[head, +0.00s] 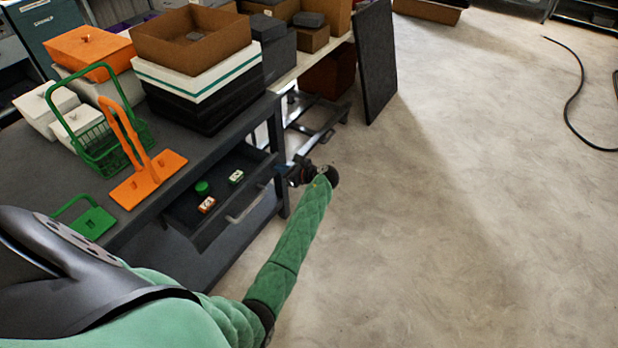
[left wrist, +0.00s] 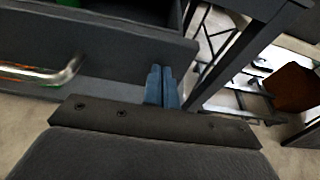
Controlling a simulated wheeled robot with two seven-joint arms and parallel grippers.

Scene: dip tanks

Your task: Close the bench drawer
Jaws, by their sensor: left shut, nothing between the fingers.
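The bench drawer (head: 209,233) is dark grey and stands pulled out from under the bench top (head: 190,152). Its metal bar handle (head: 248,204) is on the front panel. A green round item and two small labelled items lie inside. My left gripper (head: 283,170) is at the right end of the drawer front, near its corner. In the left wrist view its blue fingers (left wrist: 162,86) are together and empty, beside the drawer front (left wrist: 115,92), with the handle (left wrist: 50,76) to their left. I cannot tell whether the fingers touch the drawer. My right gripper is out of view.
On the bench stand an orange holder (head: 148,183), a green basket (head: 98,150), a green holder (head: 92,222) and stacked boxes (head: 200,85). A bench leg (head: 275,130) is close to my left gripper. A dark panel (head: 376,62) stands beyond. The floor at right is clear apart from a cable (head: 575,90).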

